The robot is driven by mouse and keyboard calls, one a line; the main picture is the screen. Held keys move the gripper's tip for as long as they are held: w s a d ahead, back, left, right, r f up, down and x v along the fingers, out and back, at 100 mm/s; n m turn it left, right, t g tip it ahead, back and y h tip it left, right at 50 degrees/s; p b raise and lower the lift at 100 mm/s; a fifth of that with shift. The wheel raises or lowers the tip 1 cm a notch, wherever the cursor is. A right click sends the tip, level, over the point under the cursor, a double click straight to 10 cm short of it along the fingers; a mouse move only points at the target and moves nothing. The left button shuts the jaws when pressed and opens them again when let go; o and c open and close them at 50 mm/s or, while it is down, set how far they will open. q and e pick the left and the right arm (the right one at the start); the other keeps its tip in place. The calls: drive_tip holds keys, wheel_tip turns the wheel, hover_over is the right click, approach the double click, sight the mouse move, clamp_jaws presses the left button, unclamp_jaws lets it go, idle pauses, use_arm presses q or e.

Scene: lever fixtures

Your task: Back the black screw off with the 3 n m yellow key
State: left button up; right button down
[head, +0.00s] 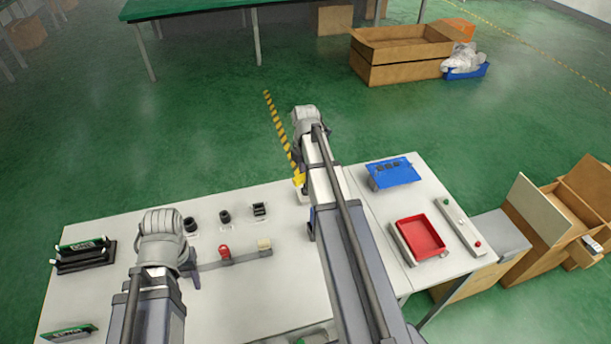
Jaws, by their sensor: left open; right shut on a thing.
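My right arm reaches over the back of the table, and its gripper (302,184) is largely hidden by my own arm. It is shut on what looks like the yellow key (299,179), of which only a small yellow part shows at the table's back edge. The black screw cannot be made out; my arm may hide it. My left gripper (191,273) is open and empty, over the table left of the red-knobbed lever (225,252).
Several black fittings (225,216) stand behind the lever. A beige block (264,245) is at the rail's right end. Black holders (83,258) are at left. A red tray (421,237), blue tray (393,172) and button box (461,227) are at right. A striped strip (280,130) shows beyond the table.

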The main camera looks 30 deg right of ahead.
drive_tip(key=shift+r, duration=0.1)
drive_tip(key=shift+r+p, duration=0.8)
drive_tip(key=shift+p, duration=0.05)
drive_tip(key=shift+f, duration=0.1)
drive_tip(key=m, duration=2.3)
